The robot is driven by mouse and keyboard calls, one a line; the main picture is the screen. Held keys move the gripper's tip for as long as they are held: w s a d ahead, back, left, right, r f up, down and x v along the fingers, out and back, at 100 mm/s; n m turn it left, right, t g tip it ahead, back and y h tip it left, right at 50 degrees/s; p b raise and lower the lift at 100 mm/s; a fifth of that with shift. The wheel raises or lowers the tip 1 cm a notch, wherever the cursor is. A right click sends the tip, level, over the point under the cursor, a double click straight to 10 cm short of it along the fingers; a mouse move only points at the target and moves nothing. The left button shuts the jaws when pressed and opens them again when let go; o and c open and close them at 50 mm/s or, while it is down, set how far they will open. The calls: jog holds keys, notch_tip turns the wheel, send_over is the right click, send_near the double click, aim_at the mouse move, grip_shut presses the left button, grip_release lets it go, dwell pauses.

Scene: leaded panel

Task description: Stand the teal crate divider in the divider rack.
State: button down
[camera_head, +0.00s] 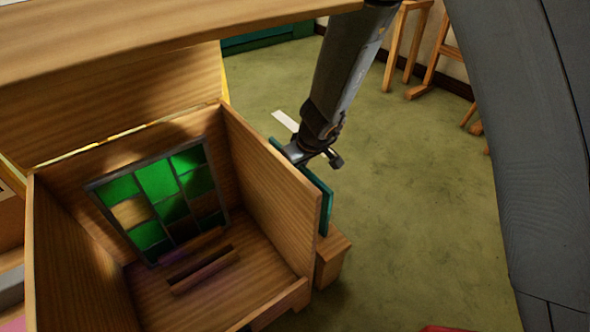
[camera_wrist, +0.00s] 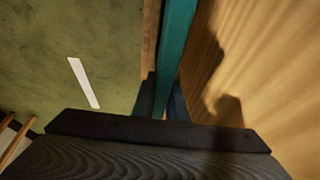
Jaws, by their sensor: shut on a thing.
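The teal crate divider (camera_head: 326,208) is a thin upright plate just outside the right wall of an open wooden crate (camera_head: 270,185). My gripper (camera_head: 309,160) is shut on its upper edge. In the wrist view the teal divider (camera_wrist: 177,40) runs up from between my gripper's dark fingers (camera_wrist: 162,100), with a wooden face close on its right. A low wooden block (camera_head: 332,258) outside the crate lies at the divider's lower end; it may be the divider rack. The crate wall hides the divider's lower part, so I cannot tell whether it sits in a slot.
A green leaded panel (camera_head: 160,196) leans inside the crate, behind a slotted wooden piece (camera_head: 203,270) on its floor. A wooden board (camera_head: 130,45) overhangs at upper left. Wooden stands (camera_head: 437,70) are at upper right. Open green floor (camera_head: 420,190) lies to the right.

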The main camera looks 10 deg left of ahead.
jog(key=shift+f, duration=0.1)
jog(key=c, duration=1.7)
grip_release()
